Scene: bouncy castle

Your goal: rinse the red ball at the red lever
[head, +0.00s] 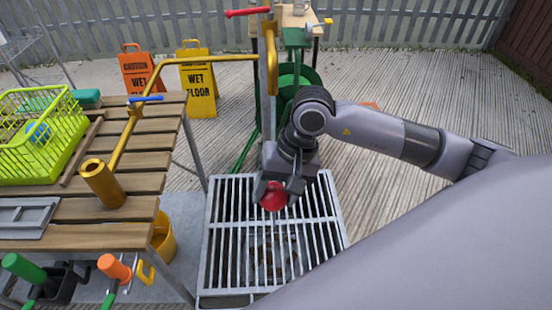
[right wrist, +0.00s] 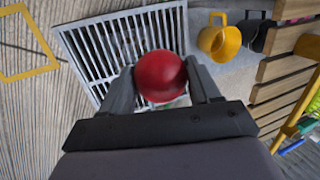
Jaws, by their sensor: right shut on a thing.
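The red ball (head: 272,197) is held between the fingers of my right gripper (head: 277,186), above the metal grate. In the right wrist view the ball (right wrist: 160,76) sits between both fingertips, with the grate behind it. The red lever (head: 247,12) is at the top of a grey post, at the top of the head view, beyond my gripper. A yellow spout (head: 271,50) hangs from the post top just below the lever. The ball is nearer to me than the post and apart from the spout. My left gripper is not in view.
The floor grate (head: 212,240) lies below the gripper. A wooden slatted table (head: 80,222) at left bears a green crate (head: 45,160) and a blue lever (head: 146,98). A yellow bucket (head: 163,238) stands by the table. Wet floor signs (head: 197,85) stand behind.

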